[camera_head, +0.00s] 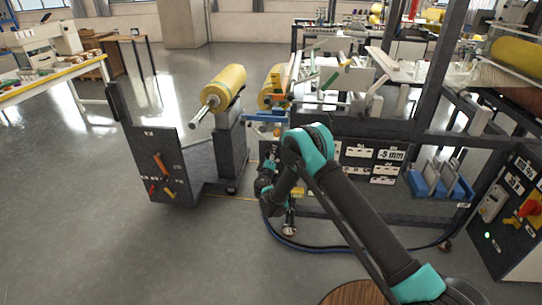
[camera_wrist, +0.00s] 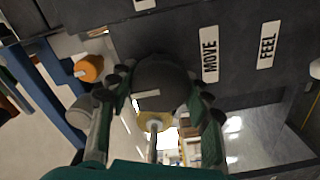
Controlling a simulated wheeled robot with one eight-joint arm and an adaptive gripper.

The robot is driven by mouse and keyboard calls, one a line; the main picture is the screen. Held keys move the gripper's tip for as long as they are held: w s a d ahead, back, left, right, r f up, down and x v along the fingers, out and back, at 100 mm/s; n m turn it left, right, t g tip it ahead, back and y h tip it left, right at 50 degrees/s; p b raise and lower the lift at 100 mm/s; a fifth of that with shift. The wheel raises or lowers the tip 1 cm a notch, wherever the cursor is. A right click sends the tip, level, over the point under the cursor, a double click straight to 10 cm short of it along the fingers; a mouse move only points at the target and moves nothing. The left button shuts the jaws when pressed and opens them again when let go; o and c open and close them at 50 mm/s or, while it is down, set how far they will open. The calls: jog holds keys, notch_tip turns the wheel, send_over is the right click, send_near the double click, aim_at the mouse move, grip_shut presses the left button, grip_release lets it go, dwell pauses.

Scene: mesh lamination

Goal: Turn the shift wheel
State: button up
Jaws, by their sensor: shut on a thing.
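In the wrist view, a dark round wheel (camera_wrist: 162,80), which looks like the shift wheel, sits in front of a dark panel (camera_wrist: 250,25). My gripper (camera_wrist: 160,88) is shut on it, with one finger on the left side and one on the right. A yellow piece with a pale rod (camera_wrist: 153,123) shows just below the wheel. In the head view, my gripper (camera_head: 270,165) is at the machine's front, beside the panel with white labels; the wheel cannot be made out there.
An orange knob (camera_wrist: 89,68) and blue bars (camera_wrist: 62,92) lie to the left. A dark control stand (camera_head: 160,165) with a yellow roll (camera_head: 223,87) behind it stands left. The left floor is clear.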

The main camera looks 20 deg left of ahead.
jog(key=n, duration=0.4)
jog(key=shift+s+f+n, duration=0.1)
jog(key=shift+n, duration=0.3)
dwell(0.4)
jog(key=o, duration=1.2)
jog(key=v, duration=0.7)
jog(key=shift+s, duration=0.25)
